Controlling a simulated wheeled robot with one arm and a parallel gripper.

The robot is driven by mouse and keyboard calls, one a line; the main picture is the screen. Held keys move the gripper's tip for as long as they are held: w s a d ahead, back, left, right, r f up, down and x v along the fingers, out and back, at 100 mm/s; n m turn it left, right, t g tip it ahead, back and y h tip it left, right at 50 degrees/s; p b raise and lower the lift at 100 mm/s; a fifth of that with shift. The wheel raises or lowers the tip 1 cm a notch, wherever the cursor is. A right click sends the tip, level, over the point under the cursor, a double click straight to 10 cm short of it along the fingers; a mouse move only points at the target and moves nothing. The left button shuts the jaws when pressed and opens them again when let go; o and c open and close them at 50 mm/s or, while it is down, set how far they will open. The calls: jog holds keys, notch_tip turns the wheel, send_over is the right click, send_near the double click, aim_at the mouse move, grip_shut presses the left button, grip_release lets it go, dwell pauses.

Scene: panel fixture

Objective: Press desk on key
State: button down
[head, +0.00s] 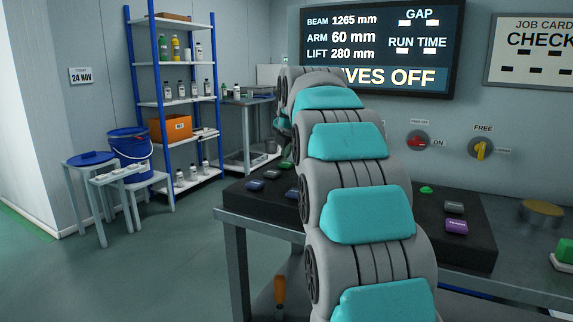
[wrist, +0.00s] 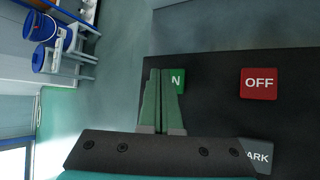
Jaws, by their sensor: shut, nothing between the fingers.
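In the wrist view a green key (wrist: 177,79) with a visible letter N lies on the dark desk panel (wrist: 221,118). The left part of its label is hidden behind my fingers. My gripper (wrist: 161,73) is shut and empty, its green fingertips overlapping the left side of the green key in this view. I cannot tell whether they touch it. A red OFF key (wrist: 259,83) lies to the right. In the head view my arm covers much of the panel and my gripper cannot be made out clearly.
A grey key (wrist: 257,155), its label ending in ARK, is partly hidden by my gripper's body. In the head view a purple key (head: 456,227) and a grey key (head: 454,208) lie right of my arm. The wall screen (head: 381,45) shows a line ending "VES OFF".

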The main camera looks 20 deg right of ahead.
aim_at(286, 165)
dwell(0.7)
jog(key=shift+f, duration=0.4)
jog(key=shift+f+b, duration=0.45)
dwell(0.6)
jog(key=shift+r, duration=0.1)
jog(key=shift+r+p, duration=0.45)
jog(key=shift+r, duration=0.35)
jog(key=shift+r+p, duration=1.6)
jog(key=shift+r, duration=0.95)
jog(key=shift+f, duration=0.1)
